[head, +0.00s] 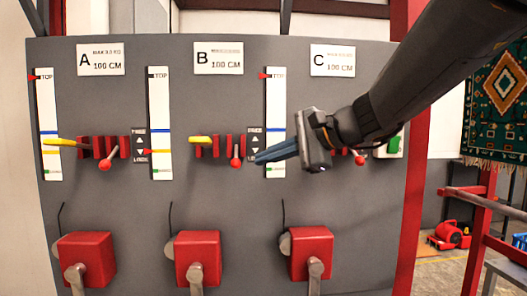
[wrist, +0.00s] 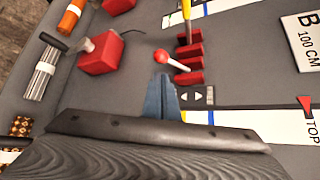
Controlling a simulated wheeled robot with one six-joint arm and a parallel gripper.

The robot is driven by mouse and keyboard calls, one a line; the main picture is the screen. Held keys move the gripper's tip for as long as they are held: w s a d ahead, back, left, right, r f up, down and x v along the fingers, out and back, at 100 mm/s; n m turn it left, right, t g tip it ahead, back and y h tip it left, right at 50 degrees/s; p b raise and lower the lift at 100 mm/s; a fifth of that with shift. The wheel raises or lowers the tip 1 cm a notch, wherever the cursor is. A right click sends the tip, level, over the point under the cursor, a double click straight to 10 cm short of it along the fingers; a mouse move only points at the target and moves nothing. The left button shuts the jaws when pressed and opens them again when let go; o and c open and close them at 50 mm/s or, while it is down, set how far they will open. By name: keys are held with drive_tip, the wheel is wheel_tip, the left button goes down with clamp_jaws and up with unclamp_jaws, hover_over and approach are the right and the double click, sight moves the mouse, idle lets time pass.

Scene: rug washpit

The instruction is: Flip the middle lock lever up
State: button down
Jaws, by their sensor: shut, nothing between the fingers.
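The middle lock lever, under sign B, has a red ball knob (head: 235,162) on a short light stem that points down from its red bracket (head: 207,147). In the wrist view the knob (wrist: 161,56) is in full sight, just beyond my fingertips. My gripper (head: 258,158) is shut and empty, its blue fingers pointing left at the knob from the right. The fingertips (wrist: 163,78) look close to the knob; whether they touch it I cannot tell. A label with up and down arrows (head: 255,138) is beside the lever, FREE above and LOCK below.
Similar levers stand under sign A (head: 105,164) and sign C (head: 360,160). White scale strips (head: 159,100) run between them. A yellow handle (head: 200,140) juts out beside the middle bracket. Red boxes with cranks (head: 198,250) sit lower on the grey panel.

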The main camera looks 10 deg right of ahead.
sight(236, 156)
drive_tip(key=p+x, duration=0.1)
drive_tip(key=x, duration=0.4)
drive_tip(key=shift+w+a+f, duration=0.1)
drive_tip(key=shift+w+a, duration=0.1)
drive_tip(key=shift+a, duration=0.05)
drive_tip(key=shift+d, duration=0.1)
